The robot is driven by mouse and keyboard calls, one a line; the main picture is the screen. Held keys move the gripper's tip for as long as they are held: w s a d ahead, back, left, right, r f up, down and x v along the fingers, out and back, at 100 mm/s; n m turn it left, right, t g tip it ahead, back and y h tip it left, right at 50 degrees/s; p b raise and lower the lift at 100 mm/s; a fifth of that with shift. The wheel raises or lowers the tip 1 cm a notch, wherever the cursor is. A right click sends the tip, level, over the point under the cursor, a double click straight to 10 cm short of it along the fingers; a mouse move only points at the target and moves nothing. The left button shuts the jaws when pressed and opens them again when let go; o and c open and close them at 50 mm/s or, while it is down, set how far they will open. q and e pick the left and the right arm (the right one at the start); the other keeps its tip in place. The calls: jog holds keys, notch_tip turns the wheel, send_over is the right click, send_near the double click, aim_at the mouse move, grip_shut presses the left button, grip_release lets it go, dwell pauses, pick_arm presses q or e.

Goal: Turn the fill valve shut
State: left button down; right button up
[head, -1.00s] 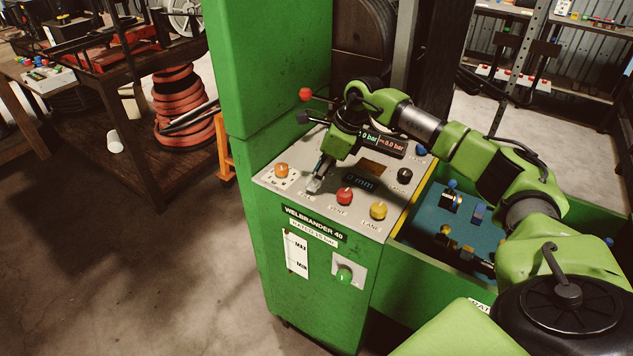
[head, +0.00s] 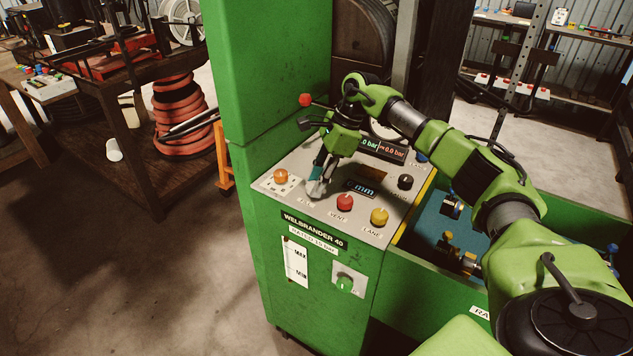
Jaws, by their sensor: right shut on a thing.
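My right gripper (head: 316,189) reaches down onto the sloped grey control panel (head: 311,158) of the green machine. It is shut on the fill valve's knob, in the row between the orange knob and the red VENT knob. The fingers hide the knob almost wholly, so its turn position cannot be read. A small label, too blurred to read surely, lies just in front of the fingers. My left gripper is not in view.
Close by on the panel are an orange knob (head: 281,176), a red VENT knob (head: 345,202), a yellow LANE knob (head: 379,216) and a black knob (head: 405,181). A green knob (head: 345,284) sits on the front face. The tall green cabinet (head: 262,70) stands behind left.

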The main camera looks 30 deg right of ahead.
jog(key=o, duration=1.1)
jog(key=v, duration=1.2)
jog(key=shift+d, duration=0.15)
